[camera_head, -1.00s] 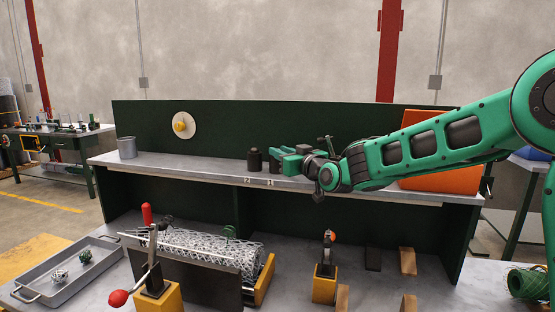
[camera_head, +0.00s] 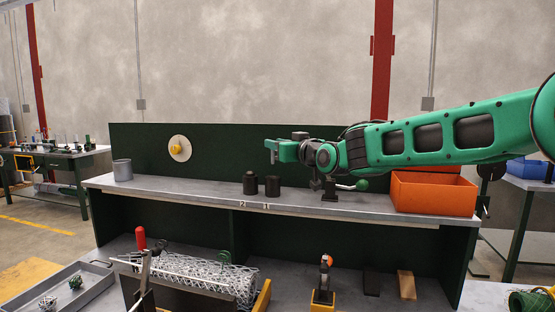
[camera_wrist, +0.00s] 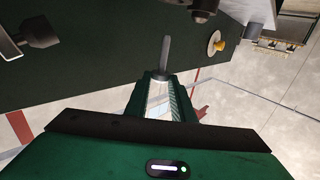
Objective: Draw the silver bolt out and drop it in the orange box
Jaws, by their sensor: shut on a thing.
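My gripper (camera_head: 274,150) is raised above the shelf, left of the orange box. In the wrist view its fingers (camera_wrist: 160,78) are closed around a grey metal rod, the silver bolt (camera_wrist: 165,52), which sticks out beyond the fingertips. The orange box (camera_head: 432,199) stands open at the right end of the shelf, partly behind my arm. The inside of the box is mostly hidden.
Two dark cylinders (camera_head: 250,184) stand mid-shelf, with a green-handled clamp (camera_head: 330,190) to their right. A grey cup (camera_head: 122,170) stands at the left end. A yellow knob (camera_head: 176,149) is on the back panel. A mesh roll (camera_head: 205,275) lies on the lower bench.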

